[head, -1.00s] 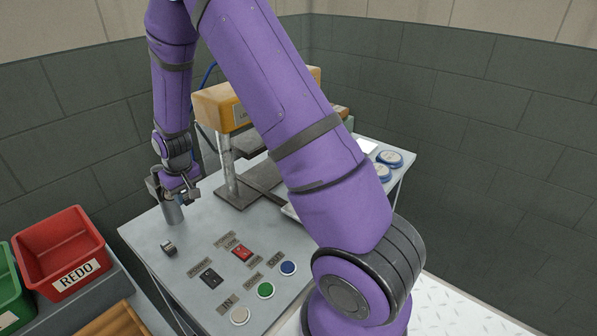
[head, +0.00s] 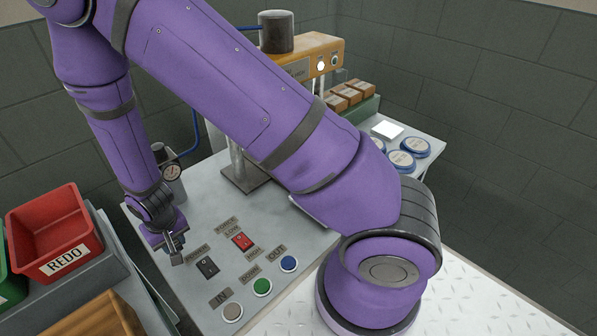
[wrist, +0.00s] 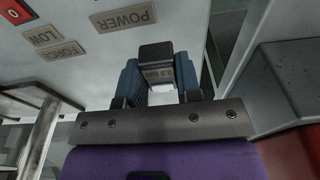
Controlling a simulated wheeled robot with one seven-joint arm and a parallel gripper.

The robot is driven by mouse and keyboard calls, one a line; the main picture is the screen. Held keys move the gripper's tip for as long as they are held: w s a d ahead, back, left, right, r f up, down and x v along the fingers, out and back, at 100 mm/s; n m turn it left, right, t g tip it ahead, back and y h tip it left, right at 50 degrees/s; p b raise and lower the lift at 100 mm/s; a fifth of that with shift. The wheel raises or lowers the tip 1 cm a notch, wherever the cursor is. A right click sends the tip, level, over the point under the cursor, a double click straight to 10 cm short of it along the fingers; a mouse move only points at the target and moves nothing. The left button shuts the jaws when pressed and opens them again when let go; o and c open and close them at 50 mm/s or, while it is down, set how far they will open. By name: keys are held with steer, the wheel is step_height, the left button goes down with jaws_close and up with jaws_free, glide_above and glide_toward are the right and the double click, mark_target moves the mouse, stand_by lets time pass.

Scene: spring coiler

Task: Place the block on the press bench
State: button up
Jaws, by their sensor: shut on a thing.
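The press bench (head: 215,300) is a light grey metal table with a control panel of labelled switches and buttons. My gripper (head: 172,246) is low over its left side, just left of the black power switch (head: 207,268). It is shut on a small dark grey block (head: 177,257), mostly hidden by the jaws in the head view. In the wrist view the block (wrist: 156,52) shows dark between the two blue fingers, beside the upside-down POWER label. I cannot tell whether the block touches the bench top.
The orange-headed press (head: 318,52) stands behind my arm. The red switch (head: 242,241) and round buttons (head: 262,287) lie to the right. A red REDO bin (head: 55,240) stands at left.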

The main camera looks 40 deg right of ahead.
steer(key=shift+s+a+f, duration=0.1)
steer(key=shift+s+a, duration=0.05)
glide_above(208, 214)
steer(key=shift+s+a+f, duration=0.15)
steer(key=shift+s+f, duration=0.05)
steer(key=shift+f, duration=2.3)
steer(key=shift+f, duration=0.1)
steer(key=o, duration=1.1)
steer(key=shift+c, duration=0.2)
step_height(208, 214, up, 12)
steer(key=s, duration=0.1)
steer(key=shift+s+r, duration=0.2)
